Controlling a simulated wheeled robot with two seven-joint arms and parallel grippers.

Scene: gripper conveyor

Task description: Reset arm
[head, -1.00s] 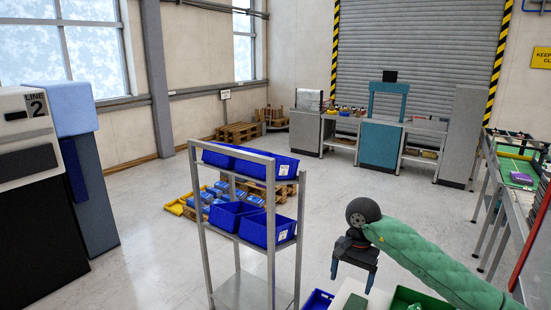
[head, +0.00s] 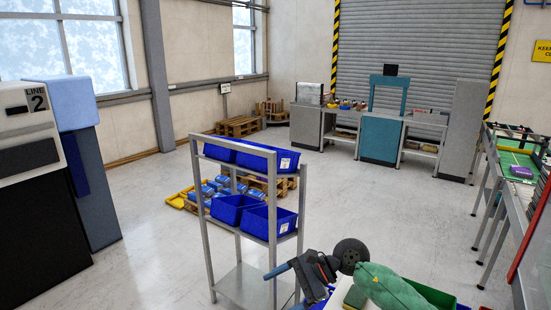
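My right arm, in a green padded sleeve (head: 388,288), comes in at the bottom right. Its dark gripper (head: 284,290) points left, low in the picture, in front of the right post of the metal rack (head: 271,215). Its two fingers look spread apart, with nothing visible between them. I cannot tell whether a finger touches the rack. My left arm and gripper are not in view.
The rack holds blue bins (head: 268,221) on two shelves. A green bin (head: 432,295) is partly hidden behind my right arm. A conveyor table (head: 514,215) runs along the right. A pallet with blue packs (head: 222,186) lies behind the rack. The middle floor is open.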

